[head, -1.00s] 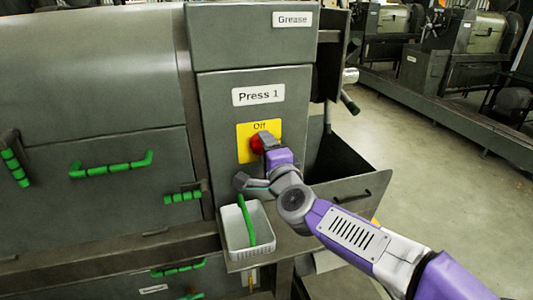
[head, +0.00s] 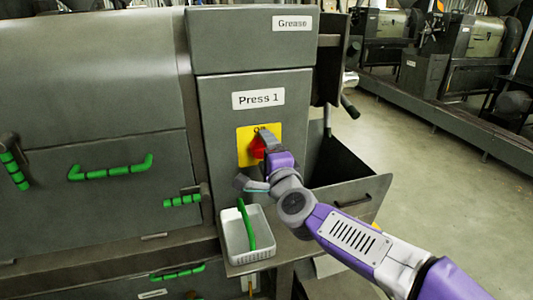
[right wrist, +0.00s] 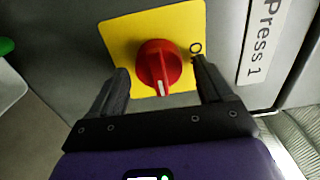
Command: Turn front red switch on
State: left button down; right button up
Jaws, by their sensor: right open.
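The red rotary switch (head: 256,149) sits on a yellow plate (head: 243,134) on the front of the grey Press 1 cabinet. My right gripper (head: 264,139) is at the switch and hides part of it and most of the label above it. In the right wrist view the red switch (right wrist: 158,66) is between the two open fingers of my right gripper (right wrist: 161,66), with a visible gap on each side. The white mark on the knob points down in that view, while the partly hidden label is to the right. My left gripper is not in view.
An open grey bin (head: 350,193) is to the right. Green handles (head: 110,167) stick out from the machine at left. Floor is clear at right.

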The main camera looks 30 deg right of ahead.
jog(key=p+v, duration=0.1)
jog(key=v, duration=0.6)
jog(key=shift+s+p, duration=0.3)
